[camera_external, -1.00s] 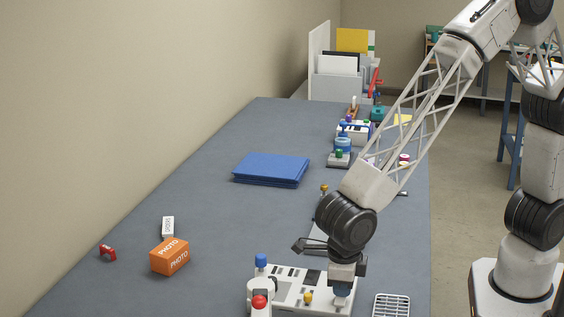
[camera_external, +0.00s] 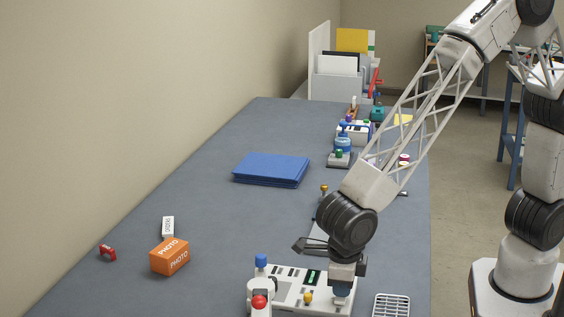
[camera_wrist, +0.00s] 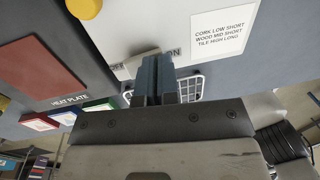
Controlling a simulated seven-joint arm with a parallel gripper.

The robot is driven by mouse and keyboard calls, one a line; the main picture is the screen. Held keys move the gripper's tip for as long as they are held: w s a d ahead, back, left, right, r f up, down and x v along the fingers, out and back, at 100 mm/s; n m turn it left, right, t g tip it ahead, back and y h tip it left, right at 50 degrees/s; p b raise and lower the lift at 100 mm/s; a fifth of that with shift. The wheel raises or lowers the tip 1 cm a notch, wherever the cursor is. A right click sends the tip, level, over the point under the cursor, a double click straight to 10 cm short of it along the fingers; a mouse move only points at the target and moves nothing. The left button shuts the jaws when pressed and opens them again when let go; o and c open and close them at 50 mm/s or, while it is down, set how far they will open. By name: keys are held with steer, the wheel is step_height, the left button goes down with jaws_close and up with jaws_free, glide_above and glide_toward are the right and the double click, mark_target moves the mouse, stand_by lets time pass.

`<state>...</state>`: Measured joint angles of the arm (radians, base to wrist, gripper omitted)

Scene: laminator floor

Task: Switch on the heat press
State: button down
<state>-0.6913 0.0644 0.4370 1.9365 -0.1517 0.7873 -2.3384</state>
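The heat press's white control panel (camera_external: 285,285) lies at the front of the bench, with a blue knob (camera_external: 261,261), a red knob (camera_external: 259,302) and a yellow knob (camera_external: 308,297). A small display (camera_external: 314,278) on it glows green. My gripper (camera_external: 341,292) points down at the panel's right end. In the wrist view my gripper (camera_wrist: 155,62) has its fingers together, between the partly covered OFF label (camera_wrist: 118,67) and the ON label (camera_wrist: 174,53). The fingers hide any switch beneath them, so I cannot tell whether they touch it.
A reddish plate (camera_wrist: 38,68) sits above the words HEAT PLATE. A settings card (camera_wrist: 222,33) lies on the panel. A metal grille (camera_external: 391,306) is right of the panel. An orange PHOTO box (camera_external: 170,257) and blue folded cloth (camera_external: 271,169) lie left and behind, with clear bench between.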

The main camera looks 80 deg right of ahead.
mark_target(340, 300)
steer(key=shift+s+d+f, duration=0.1)
steer(key=shift+d+f, duration=0.05)
steer(key=shift+f, duration=0.3)
steer(key=shift+s+d+f, duration=0.1)
steer(key=shift+f, duration=0.3)
steer(key=shift+a+r, duration=0.15)
steer(key=shift+a, duration=0.6)
steer(key=shift+s, duration=0.1)
step_height(340, 300, up, 15)
steer(key=a, duration=0.2)
steer(key=shift+w+r, duration=0.15)
steer(key=shift+w, duration=0.2)
steer(key=shift+d+r, duration=0.15)
steer(key=shift+d, duration=0.2)
steer(key=f, duration=0.4)
steer(key=d+f, duration=0.1)
steer(key=f, duration=0.4)
steer(key=d+f, duration=0.1)
steer(key=f, duration=0.4)
